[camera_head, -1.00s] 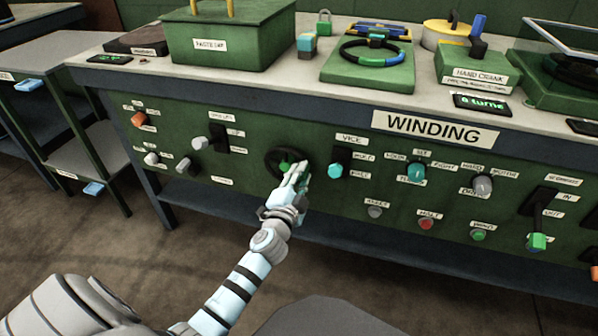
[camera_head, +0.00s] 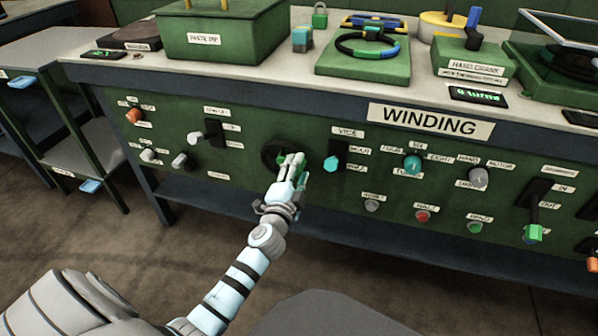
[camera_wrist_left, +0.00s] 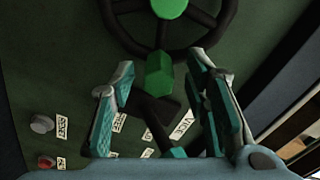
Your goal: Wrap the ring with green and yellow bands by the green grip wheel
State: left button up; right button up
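The black ring (camera_head: 345,43) lies on a green block on the bench top, with green and blue parts on it. The dark wheel (camera_head: 268,158) is on the green front panel, partly hidden by my left gripper (camera_head: 297,163). In the left wrist view, the wheel's rim (camera_wrist_left: 128,45) and green hub (camera_wrist_left: 169,7) show at the top. Its green grip (camera_wrist_left: 159,76) shows between the two fingers of my left gripper (camera_wrist_left: 161,76). These fingers are open, with a gap on each side of the grip. My right gripper is not in view.
The panel carries several knobs and levers, including the cyan vice knob (camera_head: 331,163) right of the wheel. The hand crank block (camera_head: 468,62) and a small turns display (camera_head: 478,96) stand on the bench top. A grey side table (camera_head: 62,135) is at the left.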

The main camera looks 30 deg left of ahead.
pick_arm(q)
jog(key=shift+f, duration=0.1)
jog(key=v, duration=1.2)
